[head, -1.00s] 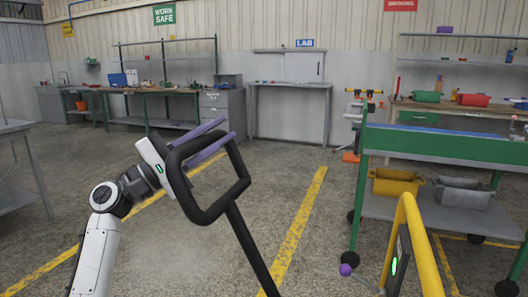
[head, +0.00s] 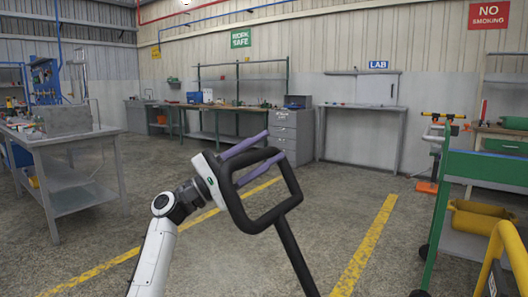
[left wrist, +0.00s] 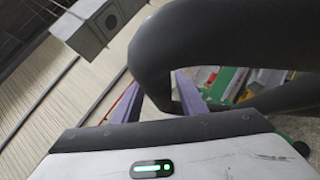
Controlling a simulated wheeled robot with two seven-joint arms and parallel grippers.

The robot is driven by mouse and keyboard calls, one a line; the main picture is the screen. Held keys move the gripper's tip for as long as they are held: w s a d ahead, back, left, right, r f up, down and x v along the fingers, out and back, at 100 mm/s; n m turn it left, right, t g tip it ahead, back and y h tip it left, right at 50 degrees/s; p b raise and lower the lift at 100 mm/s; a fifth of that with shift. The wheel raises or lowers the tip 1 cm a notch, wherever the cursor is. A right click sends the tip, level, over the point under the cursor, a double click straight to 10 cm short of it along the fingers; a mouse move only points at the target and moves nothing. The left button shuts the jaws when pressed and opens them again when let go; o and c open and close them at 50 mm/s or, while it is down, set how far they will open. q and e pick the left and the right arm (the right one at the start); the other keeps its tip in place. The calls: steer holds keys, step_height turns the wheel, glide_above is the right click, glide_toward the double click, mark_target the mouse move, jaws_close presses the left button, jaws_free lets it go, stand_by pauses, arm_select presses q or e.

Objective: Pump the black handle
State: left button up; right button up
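The black handle (head: 288,178) is a closed loop on top of a long black shaft that leans and runs down out of the picture at the bottom. My left gripper (head: 275,144) reaches it from the left. Its two purple fingers straddle the loop's upper bar, one above it and one through the opening. The shaft's lower end is hidden. My right gripper is not in view.
A grey table (head: 82,135) stands at the left. Workbenches line the back wall. The floor between, with yellow lines, is clear.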

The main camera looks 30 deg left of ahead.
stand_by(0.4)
arm_select(q)
steer(key=v, duration=1)
steer(key=shift+f, duration=0.15)
